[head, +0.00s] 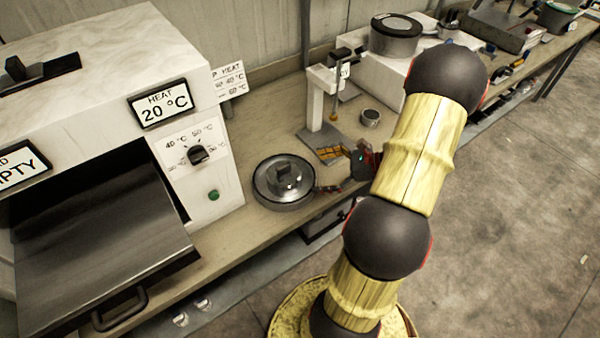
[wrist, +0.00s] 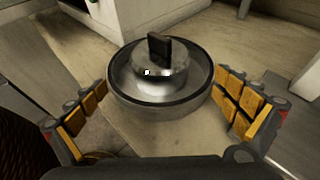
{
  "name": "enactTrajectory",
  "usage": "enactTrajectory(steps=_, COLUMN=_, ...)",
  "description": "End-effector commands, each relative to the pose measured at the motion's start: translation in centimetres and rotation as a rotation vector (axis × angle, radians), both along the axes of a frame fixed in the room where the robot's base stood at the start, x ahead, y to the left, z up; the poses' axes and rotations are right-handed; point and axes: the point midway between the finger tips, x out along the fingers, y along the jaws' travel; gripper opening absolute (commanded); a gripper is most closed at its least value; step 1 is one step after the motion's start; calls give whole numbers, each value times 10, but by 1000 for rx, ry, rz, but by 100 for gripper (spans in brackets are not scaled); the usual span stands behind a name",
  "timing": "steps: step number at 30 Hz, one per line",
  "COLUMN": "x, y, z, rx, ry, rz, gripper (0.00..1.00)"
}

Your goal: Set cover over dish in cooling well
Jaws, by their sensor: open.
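A round metal cover (head: 285,180) with a dark upright handle sits on the bench in front of the heater box. It also shows in the wrist view (wrist: 148,80), with a raised shiny centre and a wide dark rim. Whether anything lies under it is hidden. My gripper (head: 323,172) is open just right of the cover in the head view. In the wrist view my gripper (wrist: 160,79) has its yellow-padded fingers spread to either side of the cover, with nothing held. I cannot make out for certain which thing is the cooling well or the dish.
A heater box (head: 195,155) reading 20 °C, its dark front panel (head: 100,240) jutting out, stands left. A white post stand (head: 318,100) and small metal cup (head: 369,117) are behind my gripper. A dark round vessel (head: 396,42) sits further back. The bench's front edge is close.

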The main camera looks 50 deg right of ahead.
Motion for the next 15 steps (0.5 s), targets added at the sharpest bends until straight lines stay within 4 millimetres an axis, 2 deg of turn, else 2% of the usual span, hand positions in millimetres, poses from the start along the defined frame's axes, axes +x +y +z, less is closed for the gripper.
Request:
enactTrajectory(steps=5, x=1, y=3, z=3, rx=-13, ry=2, rz=18, gripper=100)
enactTrajectory(steps=8, x=10, y=23, z=15, rx=-71, ry=10, rz=101, gripper=100)
enactTrajectory(steps=11, x=23, y=60, z=35, rx=-190, ry=22, rz=262, gripper=100)
enactTrajectory(steps=15, x=31, y=126, z=65, rx=-413, ry=25, rz=553, gripper=100)
